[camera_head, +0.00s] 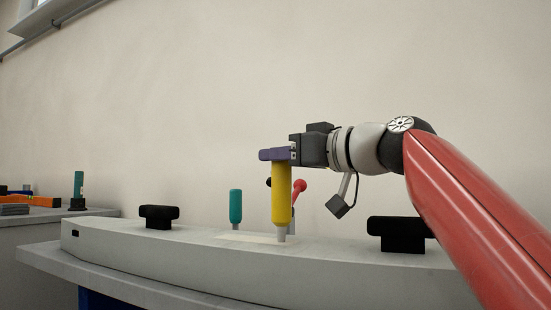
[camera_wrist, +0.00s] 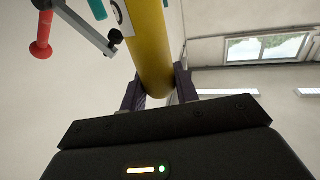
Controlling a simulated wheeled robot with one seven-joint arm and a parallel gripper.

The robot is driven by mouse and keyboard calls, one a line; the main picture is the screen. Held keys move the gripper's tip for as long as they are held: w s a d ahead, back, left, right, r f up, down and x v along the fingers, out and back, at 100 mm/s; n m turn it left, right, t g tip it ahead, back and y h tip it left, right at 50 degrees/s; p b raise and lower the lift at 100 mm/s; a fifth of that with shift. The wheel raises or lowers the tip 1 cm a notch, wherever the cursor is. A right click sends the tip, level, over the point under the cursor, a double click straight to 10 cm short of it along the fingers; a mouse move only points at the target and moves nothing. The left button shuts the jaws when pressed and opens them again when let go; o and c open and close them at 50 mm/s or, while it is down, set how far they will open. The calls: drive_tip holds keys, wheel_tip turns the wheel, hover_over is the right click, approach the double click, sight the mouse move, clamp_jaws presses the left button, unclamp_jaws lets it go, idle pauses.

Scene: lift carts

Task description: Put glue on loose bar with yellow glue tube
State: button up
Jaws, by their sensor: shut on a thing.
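The yellow glue tube (camera_head: 281,196) is upright with its grey nozzle pointing down, in the head view. My gripper (camera_head: 276,154) is shut on its upper end. The nozzle tip is at the top face of the long grey bar (camera_head: 150,255); I cannot tell if it touches. A pale patch lies on the bar around the tip. In the wrist view the yellow glue tube (camera_wrist: 150,45) runs up from between the dark fingers of my gripper (camera_wrist: 158,92). The nozzle is out of sight there.
Black knobs stand on the bar at left (camera_head: 159,216) and right (camera_head: 402,234). A teal-handled tool (camera_head: 236,206) and a red-handled lever (camera_head: 299,187) stand near the tube. Another bench (camera_head: 60,213) with an orange item is at far left.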

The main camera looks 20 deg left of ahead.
drive_tip(key=d, duration=0.4)
drive_tip(key=shift+s, duration=0.15)
idle(0.4)
drive_tip(key=shift+r, duration=0.1)
wheel_tip(320, 180, up, 7)
drive_tip(key=p, duration=0.6)
drive_tip(key=shift+p, duration=0.3)
idle(0.6)
